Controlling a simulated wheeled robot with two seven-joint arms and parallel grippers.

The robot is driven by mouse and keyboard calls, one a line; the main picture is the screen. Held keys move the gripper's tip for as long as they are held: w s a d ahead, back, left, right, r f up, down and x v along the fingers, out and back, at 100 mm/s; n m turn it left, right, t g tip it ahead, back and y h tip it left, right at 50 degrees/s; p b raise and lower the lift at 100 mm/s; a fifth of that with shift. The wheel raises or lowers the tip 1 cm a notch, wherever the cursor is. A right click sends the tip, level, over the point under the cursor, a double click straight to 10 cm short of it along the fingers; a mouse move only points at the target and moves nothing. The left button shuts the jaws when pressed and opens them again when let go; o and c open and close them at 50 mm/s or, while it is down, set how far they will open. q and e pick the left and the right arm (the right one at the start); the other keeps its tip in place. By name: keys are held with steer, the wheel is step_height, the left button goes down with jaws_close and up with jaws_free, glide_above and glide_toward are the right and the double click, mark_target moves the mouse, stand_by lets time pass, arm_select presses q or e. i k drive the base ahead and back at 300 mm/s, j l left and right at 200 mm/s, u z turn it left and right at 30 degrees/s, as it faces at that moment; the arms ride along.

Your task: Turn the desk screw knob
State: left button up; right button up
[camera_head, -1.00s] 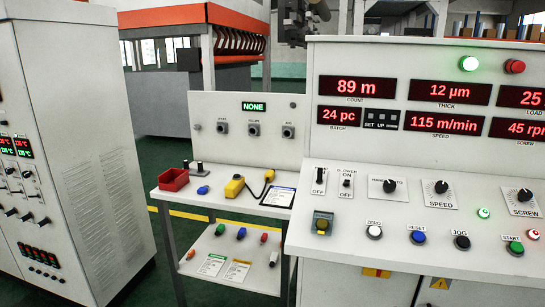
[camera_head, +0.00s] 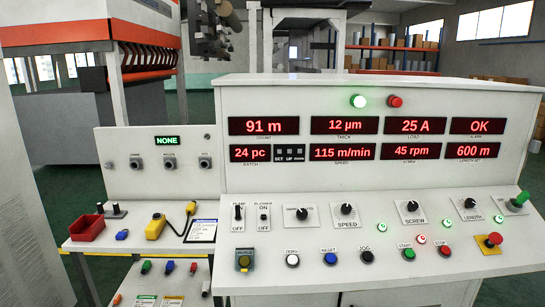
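The screw knob (camera_head: 412,207) is a black round knob on a white square plate labelled SCREW. It sits on the sloped desk panel (camera_head: 300,245), right of the speed knob (camera_head: 346,210) and left of the length knob (camera_head: 469,204). The screw readout (camera_head: 411,151) above it shows 45 rpm. Neither of my grippers shows in the head view.
Below the knobs are the green start button (camera_head: 408,254), the red stop button (camera_head: 444,251) and a red emergency button on yellow (camera_head: 489,242). A green-handled lever (camera_head: 519,201) stands at the right end. A side table with a red bin (camera_head: 87,228) stands left.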

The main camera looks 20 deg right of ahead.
mark_target(413, 206)
steer(key=z, duration=1.45)
